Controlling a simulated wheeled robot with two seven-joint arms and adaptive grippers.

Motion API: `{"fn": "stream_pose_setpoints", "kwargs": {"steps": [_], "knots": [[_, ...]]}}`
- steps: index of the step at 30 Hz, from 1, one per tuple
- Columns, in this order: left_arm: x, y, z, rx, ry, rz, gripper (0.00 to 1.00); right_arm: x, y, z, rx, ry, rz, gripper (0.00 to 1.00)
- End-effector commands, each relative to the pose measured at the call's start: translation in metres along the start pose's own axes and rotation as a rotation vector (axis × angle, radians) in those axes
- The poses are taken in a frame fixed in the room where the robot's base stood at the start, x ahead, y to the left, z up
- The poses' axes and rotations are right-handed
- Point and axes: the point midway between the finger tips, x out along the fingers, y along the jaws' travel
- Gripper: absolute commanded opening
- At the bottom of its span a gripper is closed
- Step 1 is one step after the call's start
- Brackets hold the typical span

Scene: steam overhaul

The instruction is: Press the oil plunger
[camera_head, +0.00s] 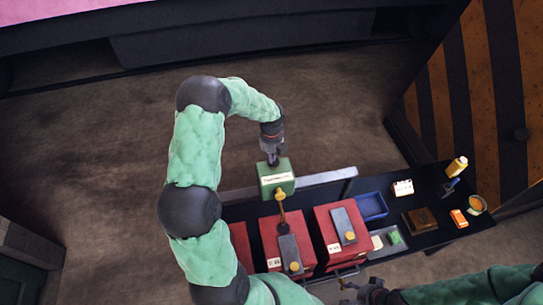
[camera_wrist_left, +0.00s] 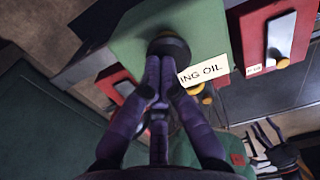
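A green oil box (camera_head: 276,186) with a white label stands behind the red boxes in the head view. In the left wrist view the green box (camera_wrist_left: 205,30) fills the top middle, and its label ends in "ING OIL". A dark round plunger knob (camera_wrist_left: 172,46) is on the box. My left gripper (camera_head: 272,160) points down at the box top. In the left wrist view its fingers (camera_wrist_left: 160,62) are together, with tips at the knob, apparently touching it. They hide part of the knob. My right gripper (camera_head: 362,293) is low in the head view, too small to read.
Red boxes (camera_head: 330,251) with grey levers and yellow knobs stand in front of the green box. To the right are a blue tray (camera_head: 371,207), a brown block (camera_head: 420,221), a yellow bottle (camera_head: 456,167) and an orange item (camera_head: 459,218). Floor behind is clear.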

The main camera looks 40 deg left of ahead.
Motion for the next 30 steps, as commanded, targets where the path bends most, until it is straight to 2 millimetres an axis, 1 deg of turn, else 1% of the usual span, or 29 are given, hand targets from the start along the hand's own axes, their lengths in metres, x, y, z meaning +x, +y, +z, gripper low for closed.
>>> {"fn": "stream_pose_setpoints", "kwargs": {"steps": [1,9,14,17,24,30], "knots": [[0.006,0.000,-0.002,0.000,0.005,0.002,0.00,0.003,0.001,0.000,0.000,0.000,0.000,0.59],[0.005,0.001,-0.003,0.001,0.007,0.003,0.00,0.001,0.000,0.000,0.000,0.000,0.000,0.59],[-0.001,0.001,-0.003,0.001,0.007,0.003,0.00,0.001,0.000,0.000,0.000,0.000,0.000,0.59],[-0.014,0.000,-0.003,0.001,0.005,0.001,0.00,0.001,0.000,0.000,0.000,0.000,0.000,0.59],[-0.063,0.000,-0.001,0.000,0.000,-0.001,0.00,0.001,0.000,0.000,0.000,0.000,0.000,0.59],[-0.098,0.000,-0.001,-0.001,-0.002,-0.002,0.00,0.001,0.000,0.000,0.000,0.000,0.000,0.59]]}}
